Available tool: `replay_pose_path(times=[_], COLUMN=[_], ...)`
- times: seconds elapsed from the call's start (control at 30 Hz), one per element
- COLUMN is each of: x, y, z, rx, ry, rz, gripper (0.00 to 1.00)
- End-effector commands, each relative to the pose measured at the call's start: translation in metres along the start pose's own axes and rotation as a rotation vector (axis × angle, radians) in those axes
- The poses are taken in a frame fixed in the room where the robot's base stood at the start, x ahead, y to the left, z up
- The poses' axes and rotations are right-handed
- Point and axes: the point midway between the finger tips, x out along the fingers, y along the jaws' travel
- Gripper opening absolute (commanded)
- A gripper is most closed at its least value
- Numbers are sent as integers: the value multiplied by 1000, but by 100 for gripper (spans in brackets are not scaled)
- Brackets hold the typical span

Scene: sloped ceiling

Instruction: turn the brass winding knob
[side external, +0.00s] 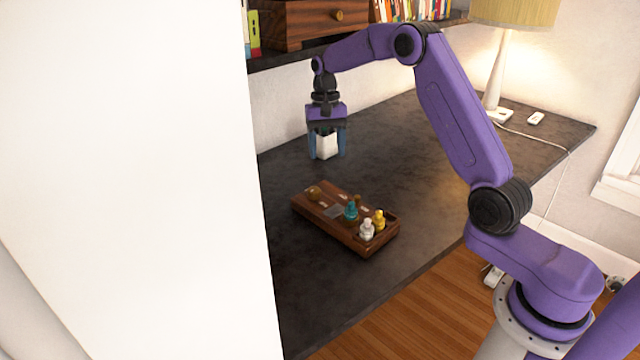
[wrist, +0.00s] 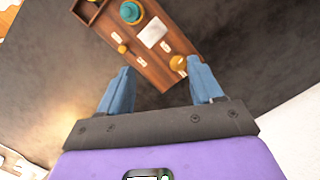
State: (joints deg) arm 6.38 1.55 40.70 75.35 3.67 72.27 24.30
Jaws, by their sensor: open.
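The brass winding knob (side external: 314,193) is a small round knob at the left end of a wooden box (side external: 377,246) on the dark desk. In the wrist view the knob (wrist: 178,63) appears just left of the right fingertip. My gripper (side external: 327,156) is open, pointing down, above the desk and beyond the box in the side view. It is apart from the knob. A white block-like shape (side external: 326,145) shows between the fingers there; I cannot tell whether it is behind them. The wrist view shows nothing held between the fingers (wrist: 160,67).
The box also carries a teal piece (side external: 351,213), a white piece (side external: 366,231), a yellow piece (side external: 379,219) and a small brass lever (wrist: 122,48). A shelf with a drawer (side external: 310,22) overhangs the back. A lamp (side external: 497,75) stands far right. The desk (side external: 410,160) right of the box is clear.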

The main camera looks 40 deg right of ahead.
Motion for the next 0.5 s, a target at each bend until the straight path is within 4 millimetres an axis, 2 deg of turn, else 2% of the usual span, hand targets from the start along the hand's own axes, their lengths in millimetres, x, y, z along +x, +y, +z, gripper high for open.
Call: replay_pose_path(times=[0.1, 0.27, 0.37, 0.5], x=[-16, -27, -24, -8], y=[-16, -26, -27, -26], z=[-23, -38, -40, -42], rx=[0, 5, 6, 6], ry=[91, 152, 158, 154], rz=[-3, -7, -7, -6], gripper=[65, 65, 65, 65])
